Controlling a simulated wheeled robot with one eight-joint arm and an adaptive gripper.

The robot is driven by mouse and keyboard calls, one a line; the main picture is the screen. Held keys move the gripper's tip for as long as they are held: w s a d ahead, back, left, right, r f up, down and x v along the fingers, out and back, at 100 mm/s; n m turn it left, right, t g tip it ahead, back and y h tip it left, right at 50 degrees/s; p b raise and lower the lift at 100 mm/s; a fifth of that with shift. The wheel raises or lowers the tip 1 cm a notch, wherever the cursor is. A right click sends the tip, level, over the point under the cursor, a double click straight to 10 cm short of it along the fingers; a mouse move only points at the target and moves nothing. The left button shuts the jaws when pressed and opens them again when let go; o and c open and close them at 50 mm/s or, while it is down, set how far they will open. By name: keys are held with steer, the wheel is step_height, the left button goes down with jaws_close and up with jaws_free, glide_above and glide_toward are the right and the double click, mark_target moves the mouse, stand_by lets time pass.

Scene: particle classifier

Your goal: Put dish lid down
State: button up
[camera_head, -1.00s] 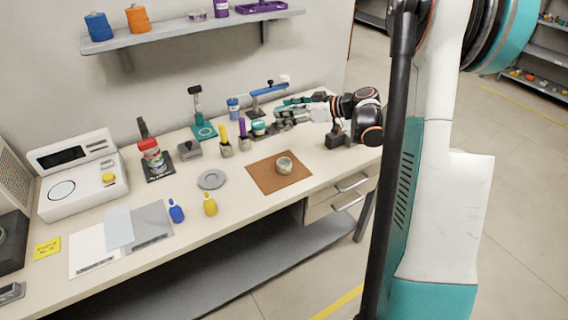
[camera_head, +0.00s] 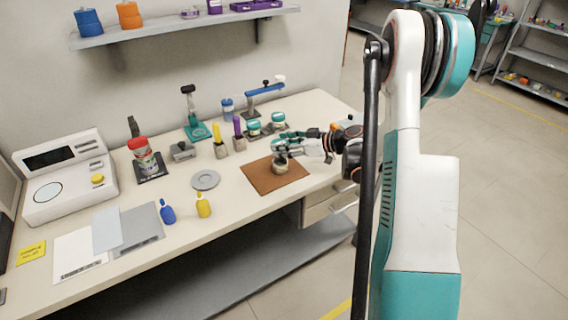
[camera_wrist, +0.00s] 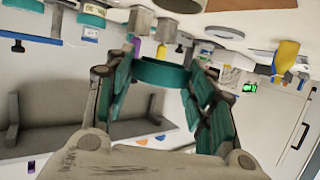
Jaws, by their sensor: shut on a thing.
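My gripper (camera_head: 284,146) is over the brown mat (camera_head: 258,181) and shut on a teal round lid, which shows as a teal disc (camera_wrist: 161,74) between the fingers in the wrist view. In the head view the fingers hide most of the lid. A small round dish (camera_head: 279,168) stands on the mat just below my gripper. I cannot tell whether the lid touches the dish.
Two teal-topped containers (camera_head: 253,128) stand on a dark holder behind the mat. A grey disc (camera_head: 205,180) lies left of it. Yellow (camera_head: 203,206) and blue (camera_head: 167,211) bottles stand at the front. Tools in small stands (camera_head: 238,142) are behind the mat's left side.

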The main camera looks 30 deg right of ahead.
steer(key=shift+f+b, duration=1.05)
steer(key=shift+f, duration=1.75)
steer(key=shift+f, duration=0.2)
steer(key=o, duration=1)
steer(key=shift+c, duration=0.2)
